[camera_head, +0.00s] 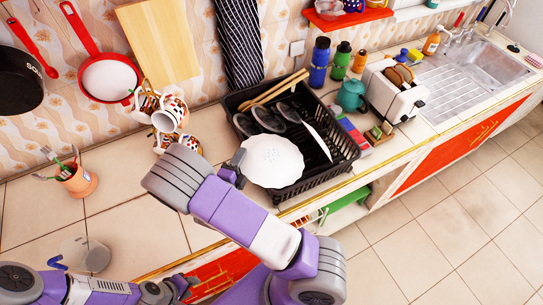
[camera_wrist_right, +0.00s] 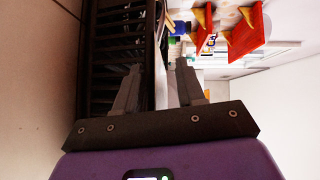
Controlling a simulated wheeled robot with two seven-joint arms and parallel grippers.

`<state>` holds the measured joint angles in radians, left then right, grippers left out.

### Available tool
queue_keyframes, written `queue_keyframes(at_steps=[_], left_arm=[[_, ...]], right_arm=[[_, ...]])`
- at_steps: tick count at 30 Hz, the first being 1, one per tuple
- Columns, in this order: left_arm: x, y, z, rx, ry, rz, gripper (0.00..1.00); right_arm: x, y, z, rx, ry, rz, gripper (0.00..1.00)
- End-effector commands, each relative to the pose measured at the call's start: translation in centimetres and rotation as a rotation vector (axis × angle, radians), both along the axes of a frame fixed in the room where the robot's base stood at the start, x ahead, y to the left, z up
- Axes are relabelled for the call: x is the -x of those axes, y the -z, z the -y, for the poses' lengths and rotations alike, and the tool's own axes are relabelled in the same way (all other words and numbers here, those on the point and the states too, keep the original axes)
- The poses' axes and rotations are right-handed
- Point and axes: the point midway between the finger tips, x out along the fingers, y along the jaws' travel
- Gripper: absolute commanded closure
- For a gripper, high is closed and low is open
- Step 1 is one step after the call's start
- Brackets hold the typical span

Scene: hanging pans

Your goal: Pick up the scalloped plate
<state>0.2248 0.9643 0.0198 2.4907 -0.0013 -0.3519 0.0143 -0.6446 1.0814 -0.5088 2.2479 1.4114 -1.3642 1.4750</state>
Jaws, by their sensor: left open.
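The white scalloped plate (camera_head: 272,160) stands tilted at the front left of the black dish rack (camera_head: 327,168). My right gripper (camera_head: 238,163) is at the plate's left edge. In the right wrist view, my right gripper (camera_wrist_right: 160,75) is open, with the thin pale edge of the plate (camera_wrist_right: 160,88) between its fingers and gaps on both sides. The rack (camera_wrist_right: 104,50) is close beside the left finger. My left gripper (camera_head: 188,286) is low near the counter's front edge, open and away from the plate; its fingers are small in view.
Patterned mugs (camera_head: 171,114) hang behind my right forearm. A toaster (camera_head: 392,92), teal mug (camera_head: 351,95) and bottles (camera_head: 320,62) stand behind and right of the rack. A terracotta pot (camera_head: 77,181) is at left. The tiled counter (camera_head: 130,225) is mostly clear there.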

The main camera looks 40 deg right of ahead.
Motion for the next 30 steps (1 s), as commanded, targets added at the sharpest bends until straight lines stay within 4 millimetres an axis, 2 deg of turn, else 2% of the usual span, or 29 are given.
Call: queue_keyframes(at_steps=[1,8,24,30], left_arm=[[0.0,0.0,0.0,0.0,0.0,0.0,0.59],[0.0,0.0,0.0,0.0,0.0,0.0,0.59],[0.0,0.0,0.0,0.0,0.0,0.0,0.59],[0.0,-0.1,0.0,0.0,0.0,0.0,0.59]], right_arm=[[0.0,0.0,0.0,0.0,0.0,0.0,0.64],[0.0,0.0,0.0,0.0,0.0,0.0,1.0],[0.1,0.0,0.0,0.0,0.001,-0.004,1.0],[0.0,-1.3,0.0,-0.002,0.001,-0.002,1.0]])
